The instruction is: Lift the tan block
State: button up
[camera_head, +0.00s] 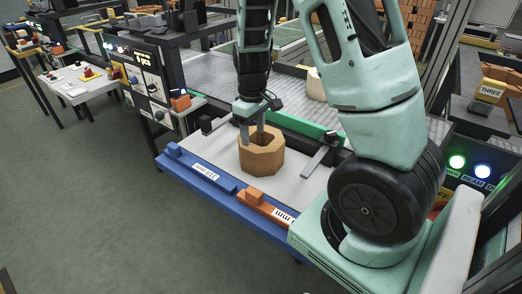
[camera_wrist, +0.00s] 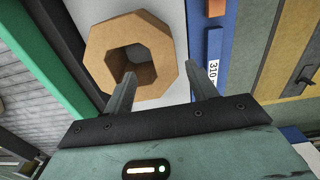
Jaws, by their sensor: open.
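The tan block (camera_head: 262,162) is an octagonal ring with a hole through its middle, standing on a pale work surface (camera_head: 308,187). It also shows in the wrist view (camera_wrist: 103,50), seen from above. My gripper (camera_head: 252,138) is open and empty at the block's top. In the wrist view my gripper (camera_wrist: 171,69) has one finger at the hole and the other outside the block, with the near right wall of the ring between them. I cannot tell how deep the fingertips reach or whether they touch it.
A blue rail (camera_head: 205,178) with a label and an orange piece (camera_head: 262,206) run along the front edge. A grey metal bar (camera_head: 322,160) lies right of the block. A green strip (camera_head: 293,124) and roller conveyor (camera_head: 215,80) are behind. A control box (camera_head: 145,85) stands left.

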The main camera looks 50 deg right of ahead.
aim_at(252, 158)
notch_tip(252, 158, down, 5)
jog(key=shift+r, duration=0.1)
jog(key=shift+w+a+f, duration=0.1)
jog(key=shift+a+f, duration=0.1)
jog(key=shift+f, duration=1.15)
jog(key=shift+a+f, duration=0.15)
jog(key=shift+f, duration=1.2)
jog(key=shift+r, duration=0.1)
grip_shut()
